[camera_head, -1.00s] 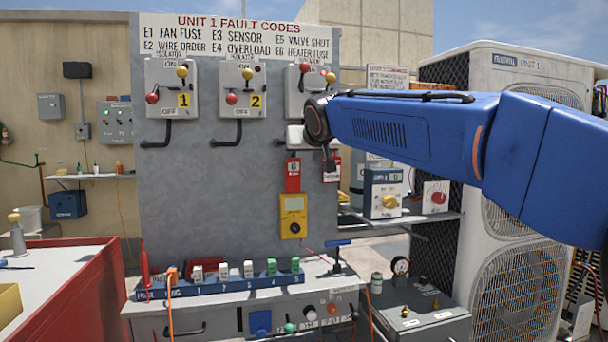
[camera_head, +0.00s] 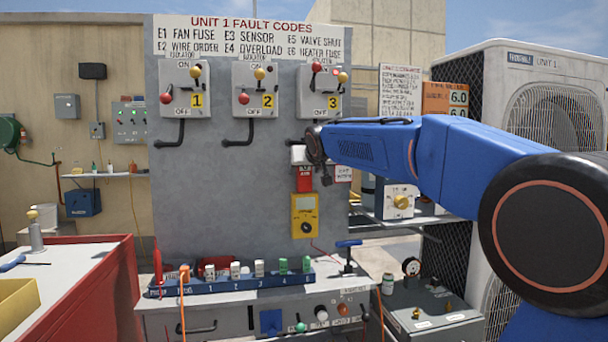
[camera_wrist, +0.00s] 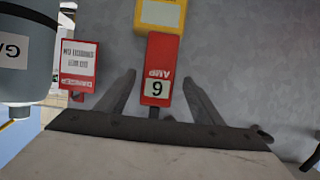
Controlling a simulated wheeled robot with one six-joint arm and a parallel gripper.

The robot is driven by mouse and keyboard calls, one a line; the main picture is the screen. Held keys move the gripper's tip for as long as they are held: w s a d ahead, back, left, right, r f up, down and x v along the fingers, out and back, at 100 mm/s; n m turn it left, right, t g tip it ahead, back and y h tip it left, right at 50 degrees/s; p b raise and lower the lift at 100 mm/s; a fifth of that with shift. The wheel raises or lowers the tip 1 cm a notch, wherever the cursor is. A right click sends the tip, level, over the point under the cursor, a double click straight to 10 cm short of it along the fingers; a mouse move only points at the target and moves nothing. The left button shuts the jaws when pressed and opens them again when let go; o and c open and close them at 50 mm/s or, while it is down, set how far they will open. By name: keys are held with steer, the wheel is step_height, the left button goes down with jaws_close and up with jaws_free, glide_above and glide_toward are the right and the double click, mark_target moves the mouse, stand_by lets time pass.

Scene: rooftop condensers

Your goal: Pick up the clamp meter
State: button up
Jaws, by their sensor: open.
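A red meter (camera_head: 304,179) marked AMP, which looks like the clamp meter, hangs on the grey panel above a yellow meter (camera_head: 305,215). In the wrist view the red meter (camera_wrist: 161,68) shows a small display reading 6, with the yellow meter (camera_wrist: 160,14) beyond it. My gripper (camera_wrist: 158,74) is open, with one finger on each side of the red meter's display end. A gap shows between each finger and the meter. In the head view my gripper (camera_head: 312,163) is at the meter's upper end. The top of the meter is partly hidden there.
A red danger tag (camera_wrist: 79,66) and a grey cylinder (camera_wrist: 28,50) are beside the fingers in the wrist view. Isolator boxes (camera_head: 253,90) with levers are above. A blue rack (camera_head: 220,283) stands on the bench below. The condenser (camera_head: 545,75) is at right.

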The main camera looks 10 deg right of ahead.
mark_target(305, 169)
steer(key=x, duration=0.4)
steer(key=shift+d+f, duration=0.15)
steer(key=shift+s, duration=0.1)
steer(key=c, duration=1.4)
